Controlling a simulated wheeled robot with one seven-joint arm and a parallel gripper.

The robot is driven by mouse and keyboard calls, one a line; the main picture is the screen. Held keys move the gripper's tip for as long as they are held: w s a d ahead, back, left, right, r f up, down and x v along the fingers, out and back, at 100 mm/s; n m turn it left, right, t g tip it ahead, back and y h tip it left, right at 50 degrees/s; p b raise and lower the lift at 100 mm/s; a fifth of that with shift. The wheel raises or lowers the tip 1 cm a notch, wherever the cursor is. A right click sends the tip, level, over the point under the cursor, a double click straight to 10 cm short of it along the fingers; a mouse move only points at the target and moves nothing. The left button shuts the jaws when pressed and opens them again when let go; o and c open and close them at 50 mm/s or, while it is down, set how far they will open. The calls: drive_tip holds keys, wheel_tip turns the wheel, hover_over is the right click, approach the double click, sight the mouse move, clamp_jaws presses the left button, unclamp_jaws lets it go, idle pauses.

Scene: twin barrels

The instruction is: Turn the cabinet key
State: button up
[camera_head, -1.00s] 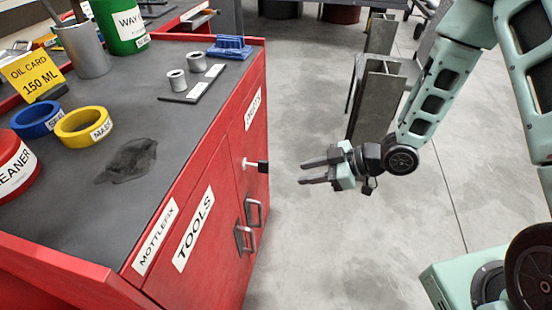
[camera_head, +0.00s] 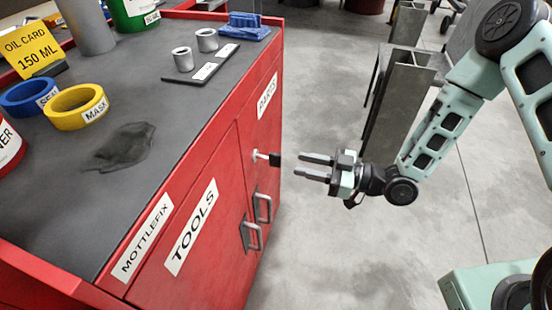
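The cabinet key (camera_head: 274,158) sticks out of a pale lock on the red cabinet's (camera_head: 205,262) side, above the door handles. It has a black head and a light shaft. My gripper (camera_head: 313,166) is to the right of the key with its two dark fingers pointing left at it. The fingers are apart and empty, and a small gap shows between their tips and the key's head. Two doors carry the labels TOOLS (camera_head: 191,227) and PARTS (camera_head: 268,94).
Two metal handles (camera_head: 263,207) stand out from the doors below the key. The cabinet top (camera_head: 165,110) holds tape rings, a black strip with two metal cylinders, and a blue block (camera_head: 248,25). A grey steel beam (camera_head: 396,110) stands behind my arm.

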sight(276, 166)
drive_tip(key=x, duration=0.8)
drive_tip(key=shift+b, duration=0.35)
clamp_jaws()
